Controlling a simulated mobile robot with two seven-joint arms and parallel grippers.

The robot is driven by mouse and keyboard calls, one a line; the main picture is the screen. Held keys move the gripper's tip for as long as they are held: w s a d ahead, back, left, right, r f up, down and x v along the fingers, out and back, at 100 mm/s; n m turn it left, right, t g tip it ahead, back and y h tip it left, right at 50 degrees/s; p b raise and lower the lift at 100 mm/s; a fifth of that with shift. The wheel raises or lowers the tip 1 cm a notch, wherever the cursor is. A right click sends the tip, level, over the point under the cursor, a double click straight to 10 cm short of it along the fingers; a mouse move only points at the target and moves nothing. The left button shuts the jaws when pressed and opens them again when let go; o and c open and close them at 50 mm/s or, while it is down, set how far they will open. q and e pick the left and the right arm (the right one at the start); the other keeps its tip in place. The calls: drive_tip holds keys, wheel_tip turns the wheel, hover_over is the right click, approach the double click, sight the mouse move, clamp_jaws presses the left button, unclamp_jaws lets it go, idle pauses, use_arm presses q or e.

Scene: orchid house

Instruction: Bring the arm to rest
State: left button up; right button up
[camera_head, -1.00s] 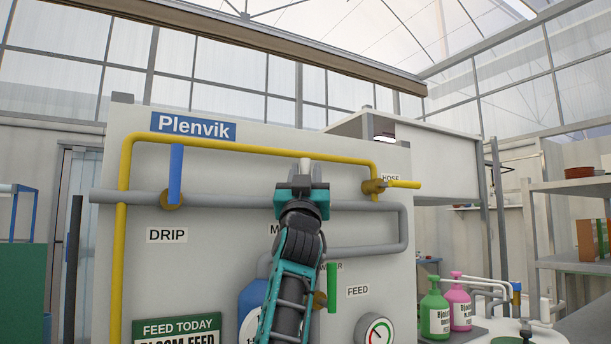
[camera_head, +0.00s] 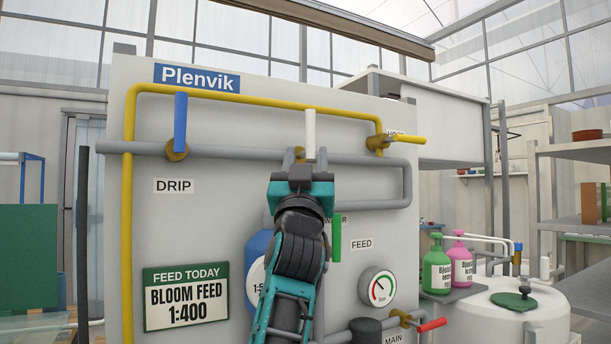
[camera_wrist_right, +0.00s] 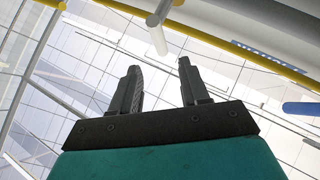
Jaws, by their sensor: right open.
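My right arm, teal and black, rises from the bottom middle of the head view in front of a grey pipe panel (camera_head: 225,240). My right gripper (camera_head: 302,155) is at its top, in front of the grey pipe near a white valve handle (camera_head: 310,128). In the right wrist view the two dark fingers of the gripper (camera_wrist_right: 160,85) stand apart with nothing between them. The white handle also shows there, beyond the fingertips (camera_wrist_right: 157,36). My left gripper is not in view.
The panel carries a blue handle (camera_head: 181,122), a yellow handle (camera_head: 407,139), a green handle (camera_head: 337,238), a red handle (camera_head: 432,325) and a gauge (camera_head: 378,288). A feed sign (camera_head: 186,297) hangs at left. Green and pink bottles (camera_head: 437,268) stand at right beside a white tank (camera_head: 505,325).

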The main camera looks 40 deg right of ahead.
drive_tip(key=shift+v, duration=1)
drive_tip(key=shift+a, duration=0.1)
